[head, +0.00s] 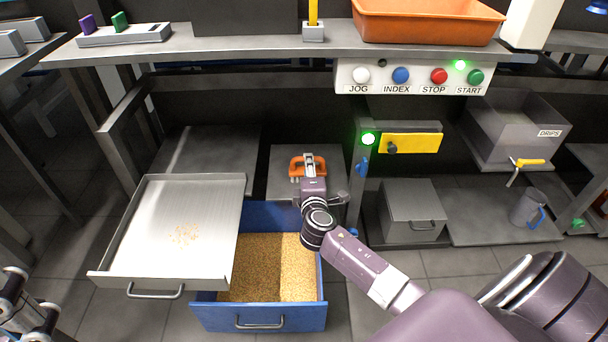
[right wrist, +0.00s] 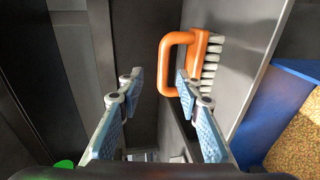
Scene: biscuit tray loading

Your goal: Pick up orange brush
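The orange brush (head: 297,166) is beyond the tip of my right arm in the head view, partly hidden by my right gripper (head: 309,170). In the right wrist view the brush (right wrist: 197,62) has an orange loop handle and pale bristles and stands against a grey panel. My right gripper (right wrist: 157,82) is open, its two blue-padded fingers apart. The near side of the handle shows between the fingertips, and the right fingertip overlaps the loop. I cannot tell whether they touch. My left gripper (head: 32,312) is at the lower left edge, partly cut off, away from the brush.
An open blue drawer (head: 258,316) of grain-like crumbs lies below my right arm. A pulled-out metal tray (head: 140,272) with a few crumbs is left of it. A grey lidded box (head: 412,205) stands right. A bench shelf (head: 230,47) with a button panel (head: 412,76) is above.

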